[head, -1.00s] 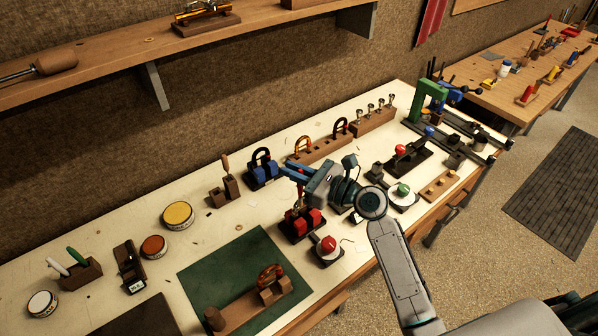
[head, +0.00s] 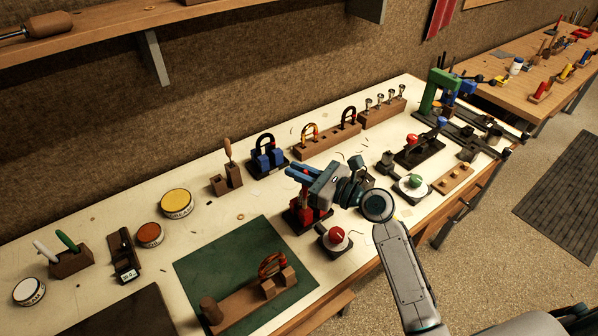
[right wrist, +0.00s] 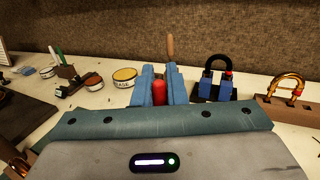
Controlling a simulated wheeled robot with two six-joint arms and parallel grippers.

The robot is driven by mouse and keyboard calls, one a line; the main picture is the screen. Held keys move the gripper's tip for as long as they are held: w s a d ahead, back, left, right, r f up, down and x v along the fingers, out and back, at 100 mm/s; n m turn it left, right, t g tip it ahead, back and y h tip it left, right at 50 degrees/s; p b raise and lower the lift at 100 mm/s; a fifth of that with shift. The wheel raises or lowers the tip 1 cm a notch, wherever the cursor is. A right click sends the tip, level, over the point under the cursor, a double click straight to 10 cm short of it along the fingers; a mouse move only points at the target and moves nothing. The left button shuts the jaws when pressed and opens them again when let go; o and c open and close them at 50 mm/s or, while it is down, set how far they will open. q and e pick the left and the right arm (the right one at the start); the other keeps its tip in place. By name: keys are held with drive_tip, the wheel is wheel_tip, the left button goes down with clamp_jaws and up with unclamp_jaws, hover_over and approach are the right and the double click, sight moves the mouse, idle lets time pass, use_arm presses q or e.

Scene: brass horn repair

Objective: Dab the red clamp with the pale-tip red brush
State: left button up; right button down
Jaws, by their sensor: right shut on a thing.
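My right gripper (head: 298,175), with blue fingers, is shut on the red brush (right wrist: 159,92), whose red handle stands between the fingers in the right wrist view. The gripper is low over the red clamp (head: 318,212), which has red blocks on a dark base. The brush points down toward the clamp. Its pale tip is hidden, so I cannot tell whether it touches the clamp. The gripper covers part of the clamp in the head view. My left gripper is not in view.
A blue clamp (head: 267,159) stands just behind and left. A round stand with a red knob (head: 336,236) is close in front. A green mat (head: 215,262) holds a wooden fixture. A yellow-topped tin (head: 176,203) and a brush block (head: 72,264) are further left.

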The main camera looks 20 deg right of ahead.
idle(0.4)
drive_tip(key=shift+f, duration=0.45)
idle(0.6)
drive_tip(key=shift+f, duration=0.1)
idle(1.8)
wheel_tip(320, 180, up, 7)
drive_tip(key=p, duration=0.8)
drive_tip(key=shift+p, duration=0.3)
idle(0.3)
